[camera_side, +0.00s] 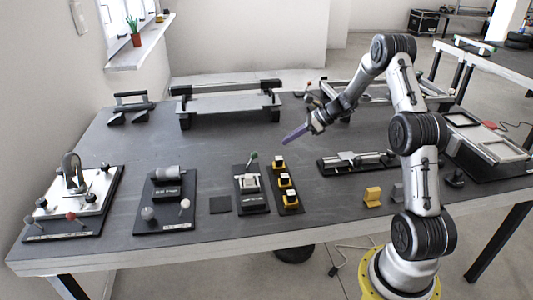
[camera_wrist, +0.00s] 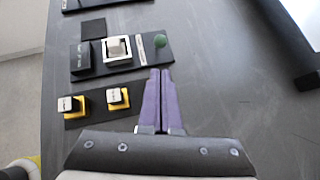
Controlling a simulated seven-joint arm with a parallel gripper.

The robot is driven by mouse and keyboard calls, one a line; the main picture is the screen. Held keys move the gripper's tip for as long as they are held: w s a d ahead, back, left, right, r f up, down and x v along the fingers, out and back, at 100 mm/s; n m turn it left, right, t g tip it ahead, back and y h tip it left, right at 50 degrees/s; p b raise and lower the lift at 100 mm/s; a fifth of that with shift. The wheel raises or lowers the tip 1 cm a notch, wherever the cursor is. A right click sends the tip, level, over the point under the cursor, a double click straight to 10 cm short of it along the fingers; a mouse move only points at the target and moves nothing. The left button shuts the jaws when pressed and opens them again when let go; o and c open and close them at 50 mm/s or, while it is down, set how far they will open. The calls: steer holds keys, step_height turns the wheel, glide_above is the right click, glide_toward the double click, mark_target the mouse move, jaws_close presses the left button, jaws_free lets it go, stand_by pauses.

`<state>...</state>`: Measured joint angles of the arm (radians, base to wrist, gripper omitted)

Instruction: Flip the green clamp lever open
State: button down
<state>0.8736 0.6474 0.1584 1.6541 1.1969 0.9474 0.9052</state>
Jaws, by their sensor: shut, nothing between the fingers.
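The green clamp lever has a green knob (camera_side: 252,157) on a thin stem, standing up at the back of a small clamp fixture (camera_side: 252,205) on the table. In the wrist view the green knob (camera_wrist: 159,41) is at the far end of the dark base, beside a white-framed block. My gripper (camera_side: 286,141) has purple fingers, shut together and empty. It is in the air, to the right of and slightly above the knob in the side view. In the wrist view the fingertips (camera_wrist: 160,71) point toward the knob, with a gap between them.
A strip of yellow-and-black blocks (camera_side: 286,181) stands just right of the clamp. A motor-like fixture (camera_side: 167,190) and a white plate fixture (camera_side: 80,195) are to the left. A rail fixture (camera_side: 357,161) is to the right.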

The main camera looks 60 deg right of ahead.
mark_target(252, 159)
steer(key=x, duration=1)
steer(key=shift+w, duration=0.1)
steer(key=shift+a+r, duration=0.1)
steer(key=shift+r, duration=0.05)
steer(key=shift+w+a+r, duration=0.1)
steer(key=shift+w+r, duration=0.05)
stand_by(0.3)
